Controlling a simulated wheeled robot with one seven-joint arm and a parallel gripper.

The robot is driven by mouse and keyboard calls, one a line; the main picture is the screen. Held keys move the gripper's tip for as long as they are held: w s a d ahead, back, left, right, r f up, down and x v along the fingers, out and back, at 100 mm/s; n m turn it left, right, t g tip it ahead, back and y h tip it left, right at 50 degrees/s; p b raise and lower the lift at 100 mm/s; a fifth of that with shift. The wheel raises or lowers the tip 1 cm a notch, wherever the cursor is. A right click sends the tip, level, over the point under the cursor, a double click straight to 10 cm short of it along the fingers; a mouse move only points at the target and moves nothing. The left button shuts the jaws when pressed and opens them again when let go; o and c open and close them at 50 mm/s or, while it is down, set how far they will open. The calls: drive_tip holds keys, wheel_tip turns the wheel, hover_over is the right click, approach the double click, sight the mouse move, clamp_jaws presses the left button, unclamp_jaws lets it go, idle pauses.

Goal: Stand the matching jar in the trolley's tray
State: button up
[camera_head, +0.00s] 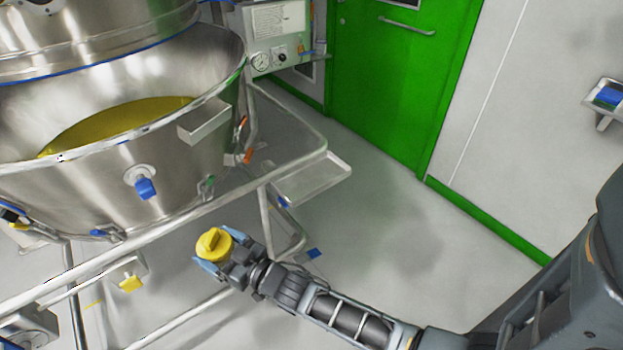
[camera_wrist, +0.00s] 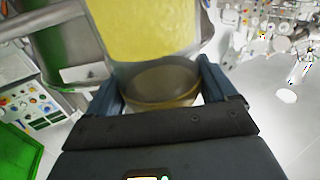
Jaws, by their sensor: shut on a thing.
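My gripper (camera_head: 212,262) is shut on a jar with a yellow lid (camera_head: 213,243), held clear of the floor with the lid upward. Most of the jar's body is hidden by the fingers in the head view. In the wrist view, my gripper (camera_wrist: 160,88) has a finger on each side of a see-through round part of the jar (camera_wrist: 158,82); a large yellow area lies above it. An empty shallow steel tray (camera_head: 318,180) projects from the trolley's tubular frame, to the right of and above the jar in the head view. The jar is apart from the tray.
A large steel bowl (camera_head: 110,180) holding yellow material stands on the tubular frame (camera_head: 290,125) at left. A gauge panel (camera_head: 275,55) and green door (camera_head: 395,80) are behind. A wall shelf (camera_head: 607,100) is at far right. Open floor (camera_head: 390,220) lies right of the tray.

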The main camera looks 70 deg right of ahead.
drive_tip(key=s+d+r+m+g+h+p, duration=0.1)
drive_tip(key=s+d+r+m+h, duration=0.15)
drive_tip(key=d, duration=0.75)
drive_tip(key=s+d+r+m+g+h+p, duration=0.1)
drive_tip(key=d+r+h, duration=0.25)
drive_tip(key=d, duration=0.65)
drive_tip(key=s+d+r+m+g+h+p, duration=0.1)
drive_tip(key=s+d+r+m+g+h, duration=0.15)
drive_tip(key=s+d, duration=0.5)
drive_tip(key=s+d+r+m+g+h+p, duration=0.2)
drive_tip(key=s+d+r+h, duration=0.15)
drive_tip(key=d, duration=0.75)
drive_tip(key=shift+t+y, duration=0.25)
drive_tip(key=shift+y, duration=0.25)
drive_tip(key=shift+w+a+f+b, duration=1.35)
drive_tip(key=shift+f+b, duration=0.5)
drive_tip(key=shift+b, duration=1.15)
drive_tip(key=shift+w+a+f+b, duration=1)
drive_tip(key=shift+w+f+b, duration=0.7)
drive_tip(key=shift+b, duration=1.25)
drive_tip(key=shift+w+a+f+b, duration=1.25)
drive_tip(key=shift+f+b, duration=0.75)
drive_tip(key=shift+b, duration=1)
drive_tip(key=shift+f, duration=0.2)
drive_tip(key=o, duration=1.8)
